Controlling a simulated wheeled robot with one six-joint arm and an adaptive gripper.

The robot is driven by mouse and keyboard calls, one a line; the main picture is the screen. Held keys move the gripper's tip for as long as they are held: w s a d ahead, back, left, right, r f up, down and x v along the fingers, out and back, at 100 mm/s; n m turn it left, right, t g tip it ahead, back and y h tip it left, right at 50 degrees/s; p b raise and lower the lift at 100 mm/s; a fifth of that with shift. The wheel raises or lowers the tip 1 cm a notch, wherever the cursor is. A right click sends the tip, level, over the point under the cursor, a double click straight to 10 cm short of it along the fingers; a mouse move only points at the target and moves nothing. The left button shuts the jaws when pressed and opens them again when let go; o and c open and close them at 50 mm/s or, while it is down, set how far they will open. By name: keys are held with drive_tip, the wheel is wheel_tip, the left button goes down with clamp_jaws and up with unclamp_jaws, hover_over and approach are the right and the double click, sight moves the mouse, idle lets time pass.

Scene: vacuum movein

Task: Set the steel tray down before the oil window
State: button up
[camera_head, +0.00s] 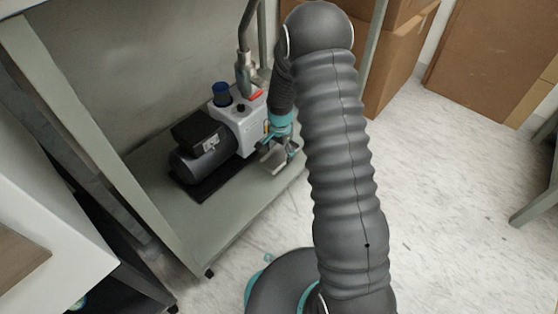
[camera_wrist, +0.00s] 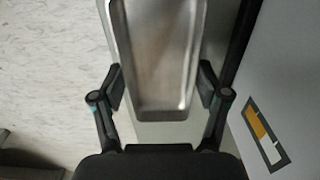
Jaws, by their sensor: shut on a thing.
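The steel tray (camera_wrist: 158,60) is a shallow, long metal dish with raised rims. My gripper (camera_wrist: 162,85) is shut on its sides near one end, one finger on each side. In the head view the tray (camera_head: 284,158) is small, by the shelf's front edge beside the pump (camera_head: 240,127). Whether it touches the shelf is unclear. The oil window (camera_wrist: 266,134), a dark-framed strip part amber and part pale, is on the pump's light face at the right of the wrist view. In the head view it is a small yellow patch (camera_head: 266,126), partly blocked by my arm.
The pump stands on the lower shelf (camera_head: 213,225) of a metal frame, with a dark motor (camera_head: 195,158) at left and a hose (camera_head: 245,60) rising above. Cardboard boxes (camera_head: 400,60) stand behind at right. The pale floor (camera_head: 440,150) is clear at right.

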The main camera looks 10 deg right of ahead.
sight(279, 157)
drive_tip(key=shift+a+f, duration=0.25)
drive_tip(key=shift+f, duration=0.15)
drive_tip(key=shift+f+b, duration=0.35)
drive_tip(key=shift+f, duration=1.35)
drive_tip(key=shift+f, duration=0.1)
drive_tip(key=shift+f, duration=0.1)
drive_tip(key=o, duration=1.2)
